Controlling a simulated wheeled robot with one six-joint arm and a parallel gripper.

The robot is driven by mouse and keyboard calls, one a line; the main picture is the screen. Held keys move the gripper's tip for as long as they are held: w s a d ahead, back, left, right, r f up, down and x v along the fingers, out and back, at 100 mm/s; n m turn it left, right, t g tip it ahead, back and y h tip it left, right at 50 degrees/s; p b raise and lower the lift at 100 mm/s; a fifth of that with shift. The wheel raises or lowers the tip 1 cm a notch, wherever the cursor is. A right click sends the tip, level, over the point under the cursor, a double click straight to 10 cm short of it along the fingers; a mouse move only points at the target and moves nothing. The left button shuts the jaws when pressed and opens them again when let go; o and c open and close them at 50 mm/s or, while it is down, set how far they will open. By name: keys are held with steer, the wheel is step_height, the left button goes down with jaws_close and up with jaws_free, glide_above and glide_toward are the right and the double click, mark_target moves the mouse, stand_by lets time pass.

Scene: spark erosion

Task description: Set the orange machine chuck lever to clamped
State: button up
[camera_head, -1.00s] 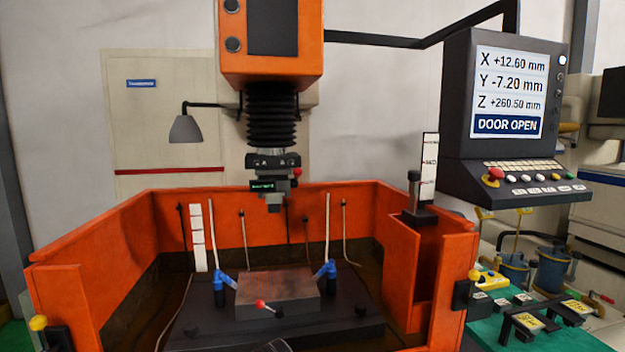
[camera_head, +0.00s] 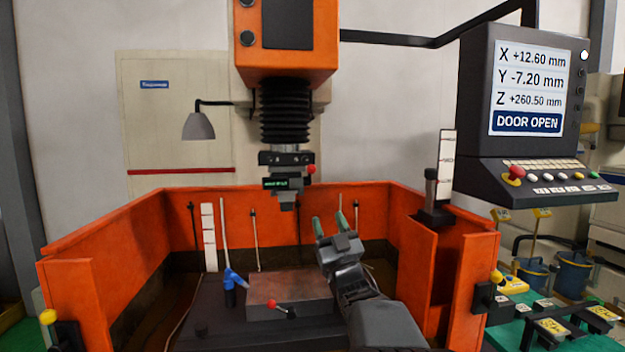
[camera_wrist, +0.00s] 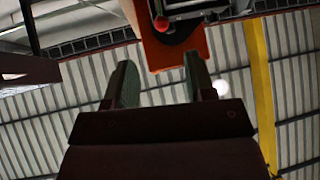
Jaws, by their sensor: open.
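The orange machine (camera_head: 285,62) has a black bellows with a dark chuck (camera_head: 285,158) below it. A short lever with a red knob (camera_head: 311,169) sticks out at the chuck's right side. My gripper (camera_head: 329,220) points up, its green-tipped fingers open and empty, below and slightly right of the chuck and apart from it. In the wrist view my gripper (camera_wrist: 160,72) looks up from below; a red knob (camera_wrist: 161,23) shows beyond the fingers against the orange machine (camera_wrist: 175,50). I cannot read the lever's setting.
Orange tank walls (camera_head: 120,232) surround the work table. On it a metal block (camera_head: 290,288) has another red-knobbed lever (camera_head: 272,304) at its front. A blue clamp (camera_head: 232,280) stands left of the block. The control panel (camera_head: 527,80) reads DOOR OPEN.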

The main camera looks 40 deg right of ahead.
mark_target(309, 175)
steer(key=p+x, duration=0.3)
steer(key=x, duration=0.3)
steer(key=p+x, duration=0.3)
steer(key=x, duration=0.4)
steer(key=shift+r, duration=0.45)
jaws_close()
